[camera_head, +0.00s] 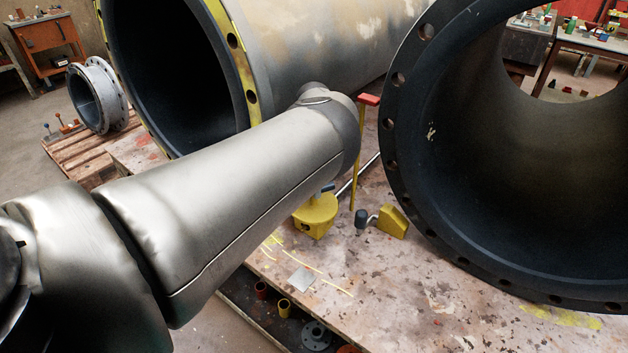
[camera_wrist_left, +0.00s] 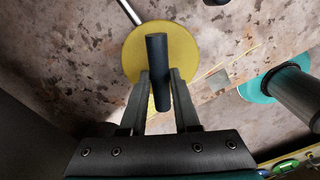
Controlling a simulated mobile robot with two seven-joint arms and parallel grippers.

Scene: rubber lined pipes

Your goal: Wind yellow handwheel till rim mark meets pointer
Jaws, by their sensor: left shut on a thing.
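The yellow handwheel (camera_wrist_left: 183,49) is a flat disc seen from above in the left wrist view. A dark upright handle (camera_wrist_left: 157,55) stands on it. My left gripper (camera_wrist_left: 162,78) is shut on this handle, with one finger on each side. I cannot make out a rim mark or a pointer. In the head view my left arm reaches across from the left and hides its gripper. A yellow round-topped body (camera_head: 315,217) shows beside the arm; I cannot tell whether it is the same wheel. My right gripper is in neither view.
Large flanged pipes stand at the left (camera_head: 242,75) and right (camera_head: 390,130). A yellow post with a red top (camera_head: 368,100), a yellow wedge (camera_head: 393,223) and a dark knob (camera_head: 361,221) are on the stained bench (camera_head: 400,290). A teal disc (camera_wrist_left: 256,88) lies right of the wheel.

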